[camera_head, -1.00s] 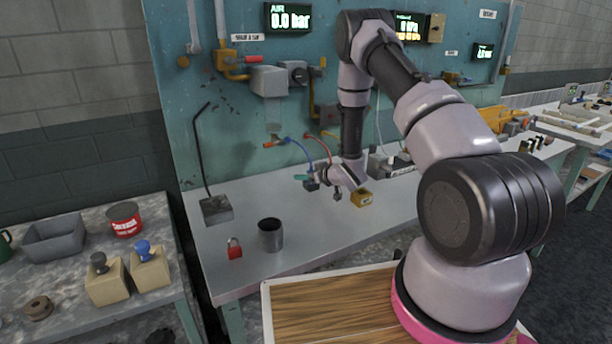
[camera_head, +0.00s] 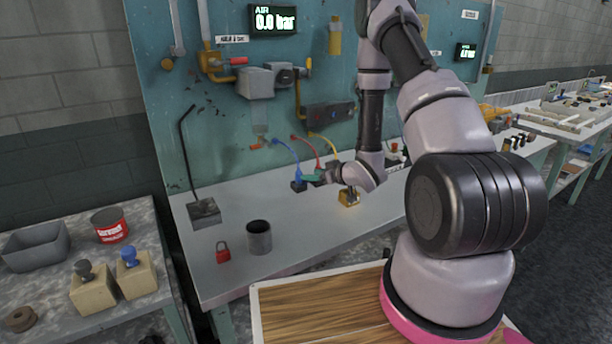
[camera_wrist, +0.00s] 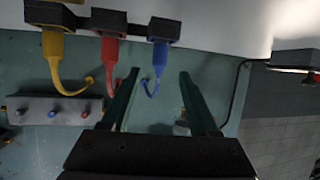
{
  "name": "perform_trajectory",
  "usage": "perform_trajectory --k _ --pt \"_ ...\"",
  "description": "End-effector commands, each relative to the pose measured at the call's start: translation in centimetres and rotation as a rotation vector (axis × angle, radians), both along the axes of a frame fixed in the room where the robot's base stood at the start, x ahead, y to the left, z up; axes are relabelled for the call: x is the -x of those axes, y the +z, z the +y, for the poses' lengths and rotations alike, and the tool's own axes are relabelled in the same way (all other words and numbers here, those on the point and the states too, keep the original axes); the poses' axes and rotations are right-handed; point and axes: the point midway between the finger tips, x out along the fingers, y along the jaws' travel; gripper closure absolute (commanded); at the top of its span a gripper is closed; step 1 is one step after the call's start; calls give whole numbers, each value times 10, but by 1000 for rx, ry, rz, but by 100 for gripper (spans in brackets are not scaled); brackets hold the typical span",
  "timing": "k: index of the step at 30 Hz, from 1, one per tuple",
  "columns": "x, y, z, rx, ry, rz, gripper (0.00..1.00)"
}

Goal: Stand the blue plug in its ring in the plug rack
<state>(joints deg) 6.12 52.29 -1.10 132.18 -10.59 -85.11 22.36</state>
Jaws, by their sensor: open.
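The blue plug (camera_wrist: 160,58) hangs from the picture's top in the wrist view, which shows the bench inverted. Its end meets a black ring block (camera_wrist: 164,29), and it looks upright there; how deep it sits is hidden. A thin blue hose curves from it. In the head view the blue plug (camera_head: 298,175) is small, at the bench's back. My gripper (camera_wrist: 161,74) is open, with a green finger on each side of the blue plug and visible gaps to both. My gripper also shows in the head view (camera_head: 312,178), beside the plug.
A red plug (camera_wrist: 110,52) and a yellow plug (camera_wrist: 53,50) stand in neighbouring black blocks. A dark cup (camera_head: 259,238) and red padlock (camera_head: 223,252) stand at the bench's front left. The middle of the bench is clear.

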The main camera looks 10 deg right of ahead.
Motion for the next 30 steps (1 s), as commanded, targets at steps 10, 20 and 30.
perform_trajectory --k 10,20,30 --pt "-7 30 -13 32 -51 12 39" --pt "-11 166 -62 111 -336 133 39" --pt "79 290 -78 29 -576 321 39"
